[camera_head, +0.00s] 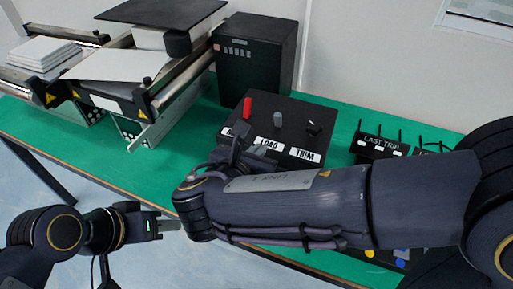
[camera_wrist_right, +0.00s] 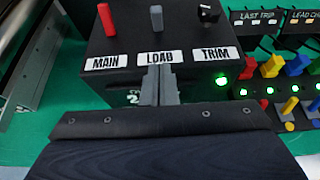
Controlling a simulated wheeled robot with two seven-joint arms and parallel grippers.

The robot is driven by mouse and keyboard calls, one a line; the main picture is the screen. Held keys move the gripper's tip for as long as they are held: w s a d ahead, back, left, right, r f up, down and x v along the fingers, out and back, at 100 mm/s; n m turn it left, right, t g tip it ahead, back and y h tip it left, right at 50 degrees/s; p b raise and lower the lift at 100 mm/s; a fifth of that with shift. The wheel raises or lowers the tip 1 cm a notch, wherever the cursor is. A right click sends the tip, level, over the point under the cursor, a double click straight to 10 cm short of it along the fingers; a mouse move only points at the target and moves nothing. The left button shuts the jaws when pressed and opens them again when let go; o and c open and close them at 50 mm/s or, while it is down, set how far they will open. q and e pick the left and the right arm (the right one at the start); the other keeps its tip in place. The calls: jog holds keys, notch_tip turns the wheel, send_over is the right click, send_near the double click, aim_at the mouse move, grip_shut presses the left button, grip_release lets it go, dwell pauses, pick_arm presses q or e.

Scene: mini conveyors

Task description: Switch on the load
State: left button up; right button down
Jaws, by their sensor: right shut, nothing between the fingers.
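A black control box (camera_head: 310,116) has a red MAIN lever (camera_head: 247,107), a grey LOAD lever (camera_head: 278,119) and a black TRIM knob (camera_head: 314,127) on top. In the right wrist view, the LOAD lever (camera_wrist_right: 156,18) and MAIN lever (camera_wrist_right: 106,19) stand up behind their white labels. My right gripper (camera_wrist_right: 160,72) is shut and empty in front of the box, its tips just below the LOAD label (camera_wrist_right: 158,57) and apart from the lever. Its forearm hides part of the box front in the head view. My left gripper (camera_head: 172,225) hangs off the table's front; its finger gap is unclear.
A black cabinet (camera_head: 254,56) stands behind the box. Conveyors (camera_head: 150,105) with white panels are at the left. A LAST TRIP panel (camera_head: 384,145) is at the right. Coloured switches and green lights (camera_wrist_right: 268,92) lie right of the box. Green tabletop (camera_head: 190,135) is free left of it.

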aim_at(278, 114)
jog(key=x, duration=0.6)
jog(key=shift+w+d+r+p, duration=0.15)
jog(key=shift+w+d+p, duration=0.1)
jog(key=shift+w, duration=0.45)
jog(key=shift+w+d+r+p, duration=0.2)
jog(key=shift+w, duration=0.45)
jog(key=shift+w+d+r+p, duration=0.15)
jog(key=shift+w+d+p, duration=0.1)
jog(key=shift+w, duration=0.45)
jog(key=shift+r, duration=0.1)
jog(key=shift+r+p, duration=0.2)
jog(key=shift+p, duration=0.55)
jog(key=g+p, duration=0.1)
jog(key=p, duration=0.1)
jog(key=w+r+g+y+p, duration=0.1)
jog(key=p, duration=0.2)
jog(key=shift+w+d+r+g, duration=0.1)
jog(key=shift+d+g, duration=0.1)
jog(key=shift+g, duration=0.1)
jog(key=shift+w+p, duration=0.2)
jog(key=shift+p, duration=0.15)
jog(key=shift+w+d+r, duration=0.1)
jog(key=shift+w+d, duration=0.05)
jog(key=shift+w, duration=0.15)
jog(key=shift+r, duration=0.15)
